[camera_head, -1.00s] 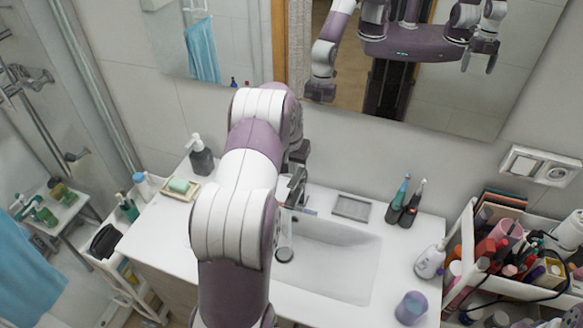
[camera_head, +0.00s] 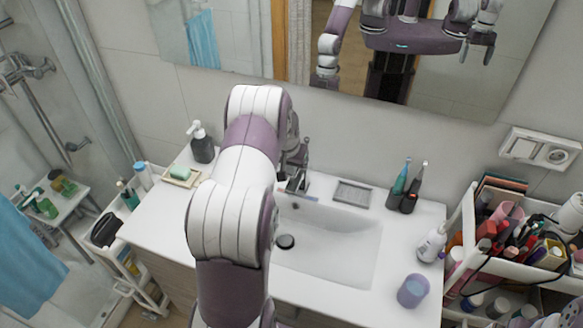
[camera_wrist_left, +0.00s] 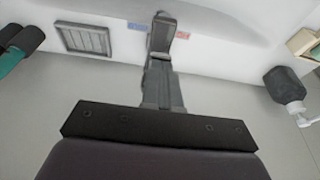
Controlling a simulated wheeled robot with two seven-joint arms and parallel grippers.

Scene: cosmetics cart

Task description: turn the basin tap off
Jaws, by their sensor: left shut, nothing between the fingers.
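The grey basin tap (camera_head: 297,183) stands at the back edge of the white basin (camera_head: 335,250), partly hidden by my left arm in the head view. No water stream shows below its spout. In the wrist view, the tap (camera_wrist_left: 163,32) shows at the top, between a blue and a red mark. My left gripper (camera_head: 301,157) is just behind and above the tap, shut and empty. In the wrist view its fingers (camera_wrist_left: 160,72) point at the tap and overlap it; I cannot tell whether they touch. My right gripper shows only as a mirror reflection.
A soap dispenser (camera_head: 202,143) and soap dish (camera_head: 181,176) stand left of the tap. A metal grate (camera_head: 352,194) and electric toothbrushes (camera_head: 405,188) are on its right. A purple cup (camera_head: 412,291) stands front right. The mirror (camera_head: 430,70) hangs close behind.

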